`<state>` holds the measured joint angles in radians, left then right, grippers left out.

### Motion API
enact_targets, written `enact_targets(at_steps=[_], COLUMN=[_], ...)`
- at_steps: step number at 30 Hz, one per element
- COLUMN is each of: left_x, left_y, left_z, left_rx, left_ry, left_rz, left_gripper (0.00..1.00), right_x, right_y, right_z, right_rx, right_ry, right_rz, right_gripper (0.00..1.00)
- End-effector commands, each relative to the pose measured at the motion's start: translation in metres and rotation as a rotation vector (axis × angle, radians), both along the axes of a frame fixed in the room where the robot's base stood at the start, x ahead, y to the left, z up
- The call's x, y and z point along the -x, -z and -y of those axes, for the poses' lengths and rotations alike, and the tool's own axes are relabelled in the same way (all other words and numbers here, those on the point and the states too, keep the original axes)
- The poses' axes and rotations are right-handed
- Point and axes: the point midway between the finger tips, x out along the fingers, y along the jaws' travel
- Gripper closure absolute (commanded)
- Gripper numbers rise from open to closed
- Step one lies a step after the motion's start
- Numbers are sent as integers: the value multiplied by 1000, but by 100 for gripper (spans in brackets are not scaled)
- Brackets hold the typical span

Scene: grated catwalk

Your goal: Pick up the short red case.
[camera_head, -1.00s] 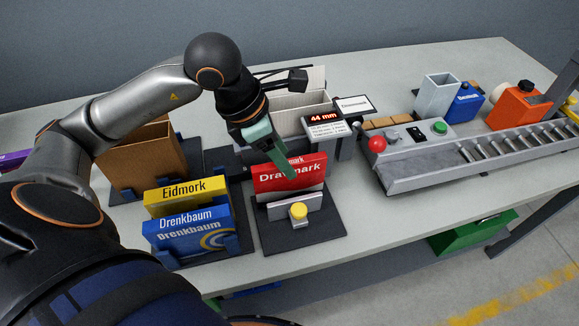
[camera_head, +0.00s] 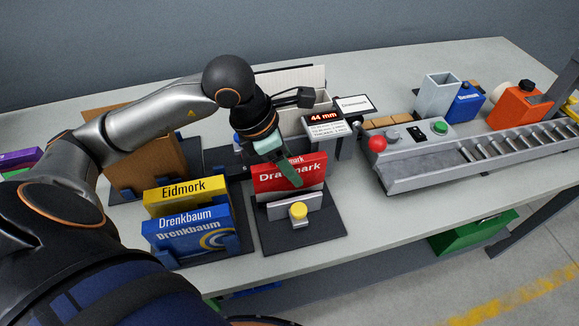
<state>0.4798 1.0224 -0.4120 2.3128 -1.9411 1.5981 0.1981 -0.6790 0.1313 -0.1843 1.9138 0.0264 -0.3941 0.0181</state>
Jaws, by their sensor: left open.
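The red case (camera_head: 312,177) with white lettering stands upright in a dark holder in the middle of the table. Part of its lettering is hidden behind my gripper. My left gripper (camera_head: 290,175) is over the red case, with a green finger crossing in front of its face in this view. Its jaws are open; I cannot tell whether the finger touches the case. My right gripper is not in view.
A yellow case (camera_head: 186,193) and a blue case (camera_head: 188,234) stand close on the left. A yellow button (camera_head: 298,211) sits in front of the red case. A 44 mm display (camera_head: 323,123) stands just behind right, and a roller conveyor (camera_head: 490,150) further right.

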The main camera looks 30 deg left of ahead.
Motion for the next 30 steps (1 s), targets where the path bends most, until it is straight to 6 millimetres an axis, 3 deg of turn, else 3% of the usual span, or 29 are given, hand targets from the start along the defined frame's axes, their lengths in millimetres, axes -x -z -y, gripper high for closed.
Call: enact_targets(at_steps=[17,30], left_x=[0,0], left_y=[2,2], left_z=[0,0], left_rx=[-1,-1], left_ry=[0,0], left_rz=[-1,-1], left_gripper=[44,93], right_x=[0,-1], right_y=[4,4], right_z=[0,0], right_rx=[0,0], right_ry=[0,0], right_rz=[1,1], right_gripper=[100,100])
